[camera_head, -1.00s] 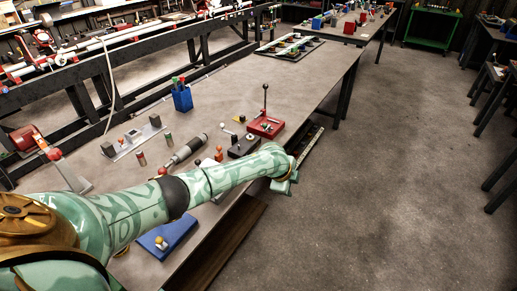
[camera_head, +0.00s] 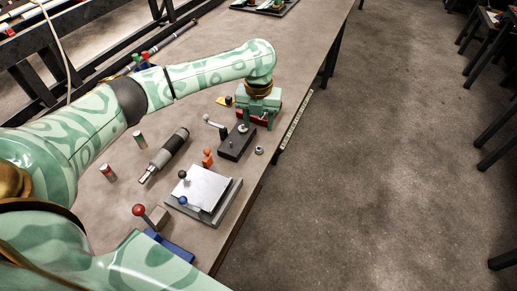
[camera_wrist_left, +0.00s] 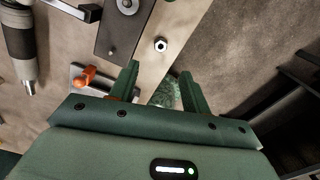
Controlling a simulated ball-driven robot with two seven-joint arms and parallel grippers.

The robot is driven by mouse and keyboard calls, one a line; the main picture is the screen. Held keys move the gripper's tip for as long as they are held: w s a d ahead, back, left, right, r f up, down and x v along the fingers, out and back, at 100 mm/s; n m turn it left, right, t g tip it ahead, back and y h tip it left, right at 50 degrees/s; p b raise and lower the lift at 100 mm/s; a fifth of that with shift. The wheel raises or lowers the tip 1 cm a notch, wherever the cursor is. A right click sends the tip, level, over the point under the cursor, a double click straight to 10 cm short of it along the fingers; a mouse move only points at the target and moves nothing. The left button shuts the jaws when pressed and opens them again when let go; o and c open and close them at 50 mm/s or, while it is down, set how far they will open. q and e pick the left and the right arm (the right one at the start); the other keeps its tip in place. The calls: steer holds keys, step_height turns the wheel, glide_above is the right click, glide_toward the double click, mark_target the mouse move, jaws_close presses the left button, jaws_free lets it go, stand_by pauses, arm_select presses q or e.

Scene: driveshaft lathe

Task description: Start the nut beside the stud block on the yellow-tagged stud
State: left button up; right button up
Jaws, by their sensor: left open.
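The stud block is a dark block (camera_head: 237,143) near the table's right edge. It also shows at the top of the wrist view (camera_wrist_left: 122,28), with round metal stud features on its top. The nut (camera_head: 259,150) lies on the table just right of the block; in the wrist view the nut (camera_wrist_left: 160,45) is a small light ring with a dark hole. My left gripper (camera_head: 257,124) is open and empty, pointing down at the block's far end. In the wrist view its fingertips (camera_wrist_left: 158,72) are apart, below the nut. I cannot make out a yellow tag on a stud. My right gripper is out of view.
A crank lever (camera_head: 213,122) stands left of the block. A red fixture (camera_head: 240,112) is partly hidden behind my gripper. The table edge is close to the nut.

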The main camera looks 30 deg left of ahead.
arm_select(q)
steer(key=b, duration=0.2)
glide_above(259, 146)
steer(key=f, duration=0.5)
steer(key=shift+s+f, duration=0.2)
steer(key=shift+s, duration=0.1)
steer(key=shift+f, duration=0.1)
steer(key=shift+s+d+f, duration=0.1)
steer(key=shift+f, duration=0.15)
step_height(259, 146, down, 4)
steer(key=shift+s+d+f+b, duration=0.1)
steer(key=shift+s+d+b, duration=0.05)
steer(key=shift+b, duration=0.8)
steer(key=shift+f, duration=0.35)
steer(key=shift+r, duration=0.15)
jaws_close()
